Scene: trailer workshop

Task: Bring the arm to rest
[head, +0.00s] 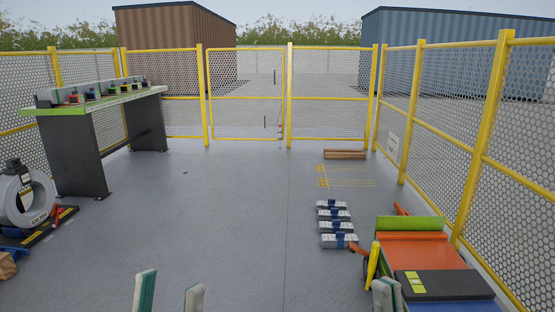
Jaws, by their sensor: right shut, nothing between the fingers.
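My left gripper (170,296) shows at the bottom edge of the head view, left of the middle. Its two pale fingers with green inner pads stand well apart, with only bare floor seen between them. My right gripper (386,294) shows at the bottom edge, right of the middle. Its fingers are close together and hold nothing. It appears just in front of the left side of the orange and green cart (425,250). The arms themselves are below the picture and hidden.
Several grey bundles with blue bands (335,226) lie in a row on the floor. A yellow post (373,264) stands by the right gripper. A workbench (90,108) and a coil (25,198) are at the left. Yellow mesh fencing (245,95) encloses the area. The middle floor is clear.

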